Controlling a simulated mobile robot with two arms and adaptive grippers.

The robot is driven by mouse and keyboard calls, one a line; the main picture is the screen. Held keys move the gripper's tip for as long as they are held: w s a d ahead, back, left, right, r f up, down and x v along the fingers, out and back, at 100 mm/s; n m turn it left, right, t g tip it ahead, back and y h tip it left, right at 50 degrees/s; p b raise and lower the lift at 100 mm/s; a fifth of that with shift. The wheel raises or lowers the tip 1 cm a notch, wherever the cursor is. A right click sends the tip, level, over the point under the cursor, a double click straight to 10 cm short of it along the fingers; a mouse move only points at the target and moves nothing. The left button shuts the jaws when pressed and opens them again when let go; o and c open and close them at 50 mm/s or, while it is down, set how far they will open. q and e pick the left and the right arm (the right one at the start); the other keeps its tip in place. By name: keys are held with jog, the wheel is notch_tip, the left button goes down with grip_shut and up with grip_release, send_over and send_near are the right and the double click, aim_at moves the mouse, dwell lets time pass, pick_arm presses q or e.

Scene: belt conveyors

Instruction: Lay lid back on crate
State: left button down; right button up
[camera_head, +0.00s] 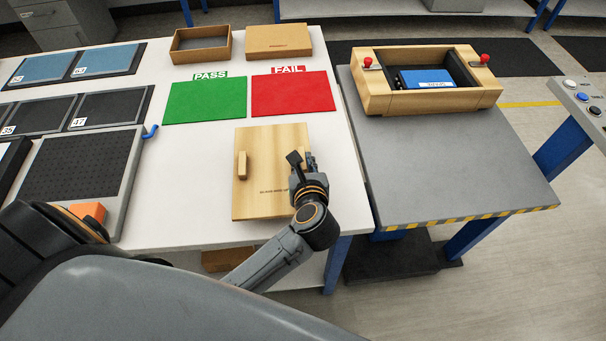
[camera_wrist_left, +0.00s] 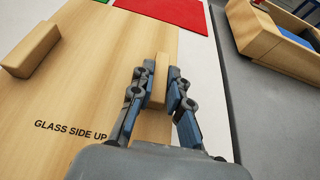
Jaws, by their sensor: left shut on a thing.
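The wooden lid (camera_head: 268,150) lies flat on the white table in the head view, with two wooden handle bars. The left handle bar (camera_head: 242,165) is free. My left gripper (camera_head: 301,165) is at the right handle bar. In the left wrist view its fingers (camera_wrist_left: 158,88) are shut on that right handle bar (camera_wrist_left: 160,75), and the lid (camera_wrist_left: 85,95) with its printed text shows beneath. The open wooden crate (camera_head: 378,97) stands on the grey conveyor table to the right, with a blue box (camera_head: 425,79) inside. My right gripper is not in view.
A green PASS mat (camera_head: 205,100) and a red FAIL mat (camera_head: 292,95) lie behind the lid. An open carton (camera_head: 200,48) and a closed carton (camera_head: 279,42) stand farther back. The grey table (camera_head: 450,160) is clear in front of the crate. A button panel (camera_head: 590,100) is at the right.

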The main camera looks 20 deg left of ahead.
pick_arm(q)
jog(key=shift+w+a+f+b, duration=0.1)
jog(key=shift+w+f+b, duration=0.25)
jog(key=shift+f, duration=0.05)
notch_tip(320, 180, down, 3)
jog(key=b, duration=0.3)
jog(key=shift+w+f, duration=0.1)
jog(key=shift+w, duration=0.05)
jog(key=shift+f, duration=0.2)
jog(key=c, duration=1.3)
grip_release()
jog(key=shift+r, duration=0.1)
